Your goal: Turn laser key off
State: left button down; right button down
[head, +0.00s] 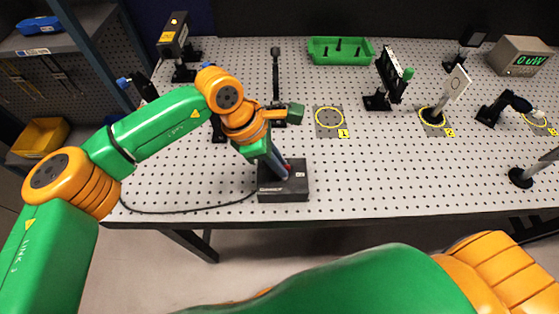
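A black control box (283,193) sits near the front edge of the perforated table, with a cable running left from it. It has white lettering on its front and a small white label on top. My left gripper (286,171) points down at the top of this box, close to it or touching; I cannot tell which. A small red spot shows beside its tip. The laser key itself is hidden or too small to make out. Whether the fingers are open or shut is not clear. My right arm crosses the bottom of the view, its gripper out of sight.
A black post (276,75) rises behind my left forearm.

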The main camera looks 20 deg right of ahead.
pick_arm(q)
jog(key=shift+f+b, duration=0.15)
jog(key=shift+b, duration=0.4)
jog(key=n+t+b, duration=0.1)
jog(key=n+b, duration=0.3)
jog(key=b, duration=0.1)
jog(key=n+t+b, duration=0.1)
jog(key=n+b, duration=0.2)
jog(key=b, duration=0.2)
jog(key=n+t+b, duration=0.2)
jog(key=n+b, duration=0.2)
jog(key=b, duration=0.1)
jog(key=shift+s+d+f+n+y, duration=0.1)
jog(key=shift+s+n+y, duration=0.2)
jog(key=shift+y, duration=0.1)
jog(key=n+t+y+b, duration=0.1)
jog(key=n+b, duration=0.1)
jog(key=n, duration=0.1)
jog(key=shift+d+r, duration=0.1)
jog(key=shift+r, duration=0.1)
jog(key=shift+r+n+t+y+b, duration=0.1)
jog(key=shift+n+t+y+b, duration=0.35)
jog(key=shift+n, duration=1.15)
jog(key=c, duration=0.9)
grip_release()
jog(key=shift+c, duration=0.2)
jog(key=shift+s, duration=0.1)
